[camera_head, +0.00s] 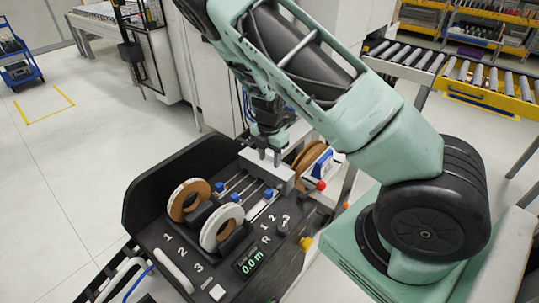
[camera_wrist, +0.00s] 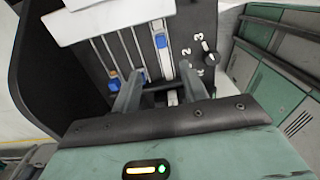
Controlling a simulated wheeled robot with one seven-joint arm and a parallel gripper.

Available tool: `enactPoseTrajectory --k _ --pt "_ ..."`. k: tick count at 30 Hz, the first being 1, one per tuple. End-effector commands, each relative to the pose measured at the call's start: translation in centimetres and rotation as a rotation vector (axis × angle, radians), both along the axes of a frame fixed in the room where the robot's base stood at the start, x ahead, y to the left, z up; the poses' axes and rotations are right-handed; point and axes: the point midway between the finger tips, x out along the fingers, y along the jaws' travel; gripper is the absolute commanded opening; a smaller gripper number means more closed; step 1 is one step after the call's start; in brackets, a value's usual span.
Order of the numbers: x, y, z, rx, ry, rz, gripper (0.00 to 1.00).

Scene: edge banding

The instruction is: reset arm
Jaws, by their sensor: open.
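My gripper (camera_head: 268,157) hangs pointing down over the far part of the black edge-banding panel (camera_head: 181,246), close to a grey block (camera_head: 283,181). In the head view I cannot tell whether the fingertips touch the block. In the wrist view my gripper (camera_wrist: 158,85) has its two fingers apart, with nothing visible held between them. My arm comes in from the upper middle and right of the head view.
Two tape rolls, one brown (camera_head: 176,205) and one white (camera_head: 208,236), stand on the panel. A dial (camera_head: 283,229) and a display reading 0.0 m (camera_head: 252,263) are at its right. A roller conveyor (camera_head: 470,75) stands behind right. Open floor (camera_head: 60,170) lies left.

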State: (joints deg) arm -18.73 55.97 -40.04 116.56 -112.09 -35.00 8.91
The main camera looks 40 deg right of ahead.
Motion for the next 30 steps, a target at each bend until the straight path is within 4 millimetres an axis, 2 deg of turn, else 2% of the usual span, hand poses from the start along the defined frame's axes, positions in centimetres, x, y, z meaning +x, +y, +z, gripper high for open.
enactPoseTrajectory --k 6,23,26,30 --pt "0.0 0.0 1.1 0.000 0.000 0.000 0.44" --pt "0.0 0.0 1.1 0.000 0.000 -0.001 0.44" --pt "1.1 1.7 1.1 0.020 -0.061 -0.037 0.44" --pt "3.9 6.8 2.4 0.078 -0.242 -0.186 0.44"
